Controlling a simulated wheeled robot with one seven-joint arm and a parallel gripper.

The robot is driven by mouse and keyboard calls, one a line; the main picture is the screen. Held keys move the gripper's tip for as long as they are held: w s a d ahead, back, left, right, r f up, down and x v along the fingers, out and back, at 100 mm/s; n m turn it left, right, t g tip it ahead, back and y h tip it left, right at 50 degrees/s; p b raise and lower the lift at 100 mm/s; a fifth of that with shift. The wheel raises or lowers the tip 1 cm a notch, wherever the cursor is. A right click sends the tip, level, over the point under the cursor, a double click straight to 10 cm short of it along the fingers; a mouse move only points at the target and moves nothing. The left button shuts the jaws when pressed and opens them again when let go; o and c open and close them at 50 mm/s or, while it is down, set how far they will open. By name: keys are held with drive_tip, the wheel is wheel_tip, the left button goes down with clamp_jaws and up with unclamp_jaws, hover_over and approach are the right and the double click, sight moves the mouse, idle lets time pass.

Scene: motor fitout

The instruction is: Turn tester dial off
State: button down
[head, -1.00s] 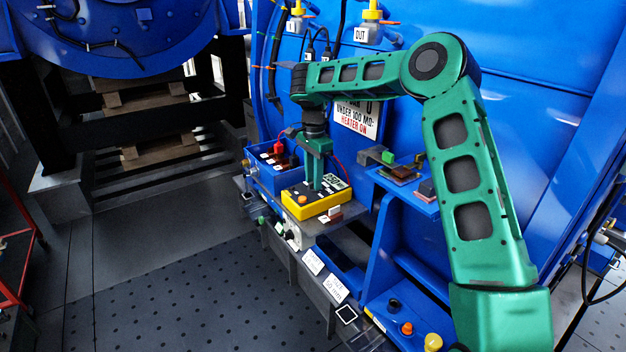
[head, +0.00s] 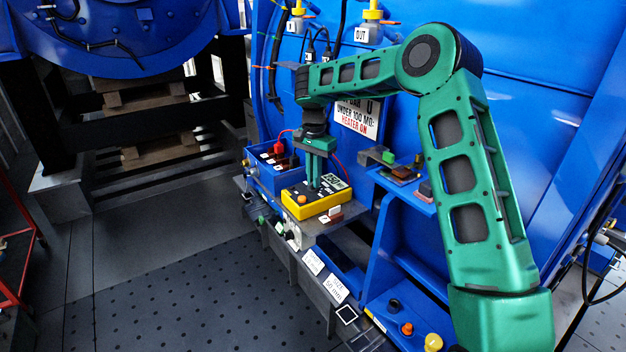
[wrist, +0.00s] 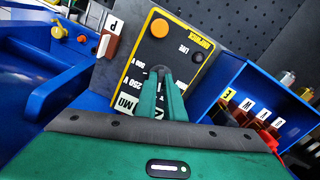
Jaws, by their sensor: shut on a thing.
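The tester (head: 318,208) is a yellow box with a black face, lying flat on a grey shelf. It also shows in the wrist view (wrist: 173,28), with an orange button, white markings and a dark round spot on its face. My gripper (head: 314,187) points down onto the tester's face. In the wrist view, my gripper (wrist: 165,80) has its fingers close together on the small dark dial (wrist: 159,70). The fingers hide most of the dial and some markings, so I cannot read its setting.
A blue bin (head: 268,178) with labelled red and brown pieces stands left of the tester. A white-and-brown block tagged P (wrist: 110,35) sits beside it. A blue shelf unit (head: 400,230) is at the right, and the blue motor wall stands behind.

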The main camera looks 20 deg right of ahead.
drive_tip(key=shift+n, duration=1.4)
drive_tip(key=c, duration=1.9)
unclamp_jaws()
drive_tip(key=shift+o, duration=0.2)
wheel_tip(320, 180, up, 11)
drive_tip(key=shift+w+f, duration=0.1)
drive_tip(key=shift+f, duration=0.05)
